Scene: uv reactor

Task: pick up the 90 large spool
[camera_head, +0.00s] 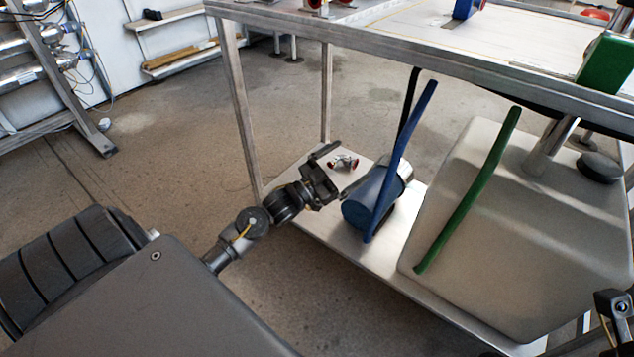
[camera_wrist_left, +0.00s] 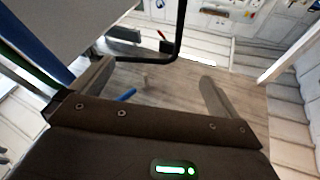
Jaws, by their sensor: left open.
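A small metallic fitting with red ends (camera_head: 343,162) lies on the lower shelf of the metal cart; it looks like the spool, but its exact shape is too small to tell. My left gripper (camera_head: 350,166) is open over the lower shelf, its fingers appearing on either side of the fitting in the head view. They do not appear to touch it. In the left wrist view the left gripper (camera_wrist_left: 158,72) is open and empty, and I cannot make out the spool there. My right gripper (camera_head: 614,304) is partly seen at the lower right edge.
A large grey tank (camera_head: 480,240) with a green hose (camera_head: 468,190) fills the right. The cart's upper deck (camera_head: 440,30) overhangs the shelf; cart legs (camera_head: 240,110) stand left.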

